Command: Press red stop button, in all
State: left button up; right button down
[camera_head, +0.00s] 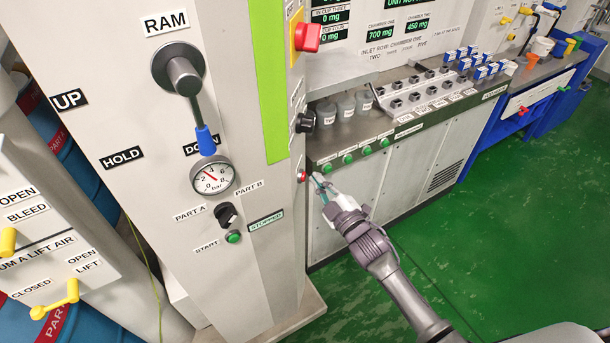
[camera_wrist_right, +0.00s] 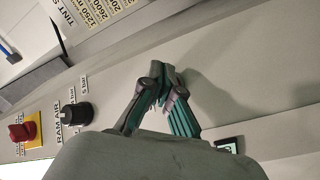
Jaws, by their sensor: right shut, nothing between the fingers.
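A small red button (camera_head: 302,176) sits on the narrow side face of the pale cabinet (camera_head: 270,195), near its right edge. My right gripper (camera_head: 319,182) is shut and empty, its fingertips just right of that button; I cannot tell whether they touch it. In the right wrist view the shut fingers (camera_wrist_right: 166,78) point at the pale panel, and the red button does not show there. A larger red knob on a yellow plate (camera_head: 307,37) is higher on the same face; it also shows in the right wrist view (camera_wrist_right: 22,131). My left gripper is not in view.
A black knob (camera_head: 305,122) sits above the button, with several green buttons (camera_head: 348,159) on the counter front to the right. The cabinet front has a gauge (camera_head: 213,175), a lever (camera_head: 205,138) and a green start button (camera_head: 233,237). Green floor (camera_head: 480,250) is clear at right.

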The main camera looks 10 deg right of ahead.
jog(key=shift+d, duration=0.1)
jog(key=d, duration=0.1)
jog(key=s+d, duration=0.1)
jog(key=d, duration=0.1)
jog(key=s+d+p, duration=0.1)
jog(key=shift+s+d, duration=0.1)
jog(key=shift+d, duration=0.15)
dwell(0.3)
dwell(0.6)
jog(key=s+d+f+m+g+h+b, duration=0.1)
jog(key=s+d+f+m+g+h, duration=0.3)
jog(key=f, duration=0.7)
jog(key=s+a+f+g+y+b, duration=0.1)
jog(key=s+f, duration=0.5)
jog(key=f, duration=0.5)
jog(key=s+d+f+m+g+h+b, duration=0.1)
jog(key=s+d+f+m+g+h, duration=0.3)
jog(key=f, duration=0.7)
jog(key=s+f+m+g, duration=0.1)
jog(key=s+f, duration=0.5)
jog(key=s, duration=0.6)
jog(key=s+a+f+m+g+b, duration=0.1)
jog(key=s+f+g, duration=0.3)
jog(key=s+f, duration=0.3)
jog(key=s+a+f+m+g+b, duration=0.1)
jog(key=s+f, duration=0.5)
jog(key=s, duration=1)
jog(key=shift+s+a+f+g+y, duration=0.15)
jog(key=shift+s+f+g+y, duration=0.25)
jog(key=shift+g, duration=0.5)
